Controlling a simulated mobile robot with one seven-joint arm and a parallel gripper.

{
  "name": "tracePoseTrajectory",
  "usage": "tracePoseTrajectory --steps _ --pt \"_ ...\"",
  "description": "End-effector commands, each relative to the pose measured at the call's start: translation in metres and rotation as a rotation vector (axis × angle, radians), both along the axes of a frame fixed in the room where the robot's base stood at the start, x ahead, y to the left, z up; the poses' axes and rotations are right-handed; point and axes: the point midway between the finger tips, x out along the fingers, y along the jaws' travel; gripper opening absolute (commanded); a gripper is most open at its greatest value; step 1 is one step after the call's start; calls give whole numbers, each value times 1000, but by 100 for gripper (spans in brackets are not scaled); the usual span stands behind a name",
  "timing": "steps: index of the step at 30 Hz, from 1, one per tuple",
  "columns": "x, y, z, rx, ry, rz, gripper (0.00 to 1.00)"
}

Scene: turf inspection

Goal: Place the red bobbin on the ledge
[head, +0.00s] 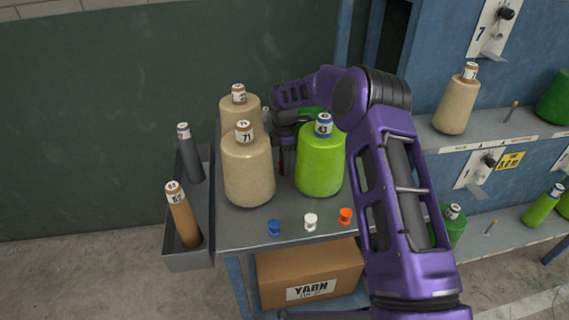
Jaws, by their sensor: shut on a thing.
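My gripper (283,147) reaches down over the table, behind and between the front tan yarn cone and the bright green cone. It is shut on a mostly hidden thing. A narrow dark red patch (281,165) shows below it between the cones; I cannot tell whether this is the red bobbin. A small orange-red bobbin (345,216) stands apart on the table's front edge, right of a white bobbin (310,221) and a blue bobbin (273,228). Grey shelf ledges (490,128) run along the blue frame at the right; I cannot tell which ledge is meant.
A front tan cone (247,170), a rear tan cone (239,108) and a green cone (320,165) crowd the table (245,235). A grey trough (190,258) with dark and brown tubes adjoins its left. A cardboard box (308,270) sits below.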

Motion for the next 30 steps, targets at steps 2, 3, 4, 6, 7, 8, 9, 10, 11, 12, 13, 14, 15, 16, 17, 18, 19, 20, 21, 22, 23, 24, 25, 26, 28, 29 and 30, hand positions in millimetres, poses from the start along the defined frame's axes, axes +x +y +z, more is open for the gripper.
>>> tracePoseTrajectory --steps 2,3,4,6,7,8,9,10,11,12,13,14,15,16,17,18,19,20,21,22,23,24,25,26,28,29,30 --pt "0 0 0 0 0 0 0" --pt "0 0 -1 0 0 0 0" --pt "0 0 -3 0 0 0 0" --pt "0 0 -3 0 0 0 41" --pt "0 0 -3 0 0 0 46" --pt "0 0 -3 0 0 0 52" --pt "0 0 -3 0 0 0 59" --pt "0 0 -3 0 0 0 64" --pt "0 0 -3 0 0 0 67" --pt "0 0 -3 0 0 0 67" --pt "0 0 -3 0 0 0 67" --pt "0 0 -3 0 0 0 67" --pt "0 0 -3 0 0 0 67" --pt "0 0 -3 0 0 0 67" --pt "0 0 -3 0 0 0 67" --pt "0 0 -3 0 0 0 67" --pt "0 0 -2 0 0 0 67" --pt "0 0 0 0 0 0 67" --pt "0 0 2 0 0 0 67" --pt "0 0 4 0 -1 -1 67" --pt "0 0 7 0 -1 -1 67" --pt "1 0 13 1 -3 -1 67" --pt "1 0 19 1 -4 -1 67" --pt "1 0 24 1 -4 -1 67" --pt "1 0 40 1 -4 -1 67" --pt "1 0 46 1 -4 -2 67" --pt "1 0 55 2 -3 -2 67"
